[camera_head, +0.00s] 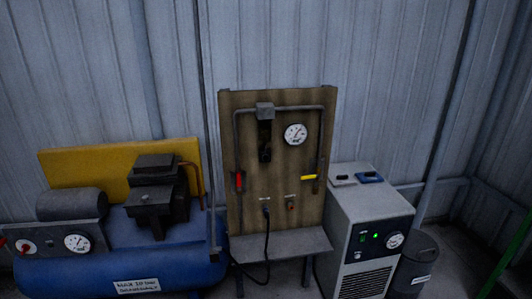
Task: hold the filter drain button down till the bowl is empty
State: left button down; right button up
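A wooden panel (277,200) stands in the middle against the metal wall. A dark filter unit (265,140) hangs on it under a grey block on the pipe. I cannot make out the bowl's contents or a drain button. A round gauge (295,134) sits right of the filter. A red-handled valve (239,181) is at the panel's left and a yellow-handled valve (309,177) at its right. A small red item (290,206) and a black plug with a cable (266,211) are lower down. Neither of my grippers shows.
A blue compressor tank (150,265) with gauges stands at left, a yellow board behind it. A grey dryer cabinet (365,225) with a green light stands at right, beside a dark bin (414,268). A small shelf (280,245) juts from the panel's foot.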

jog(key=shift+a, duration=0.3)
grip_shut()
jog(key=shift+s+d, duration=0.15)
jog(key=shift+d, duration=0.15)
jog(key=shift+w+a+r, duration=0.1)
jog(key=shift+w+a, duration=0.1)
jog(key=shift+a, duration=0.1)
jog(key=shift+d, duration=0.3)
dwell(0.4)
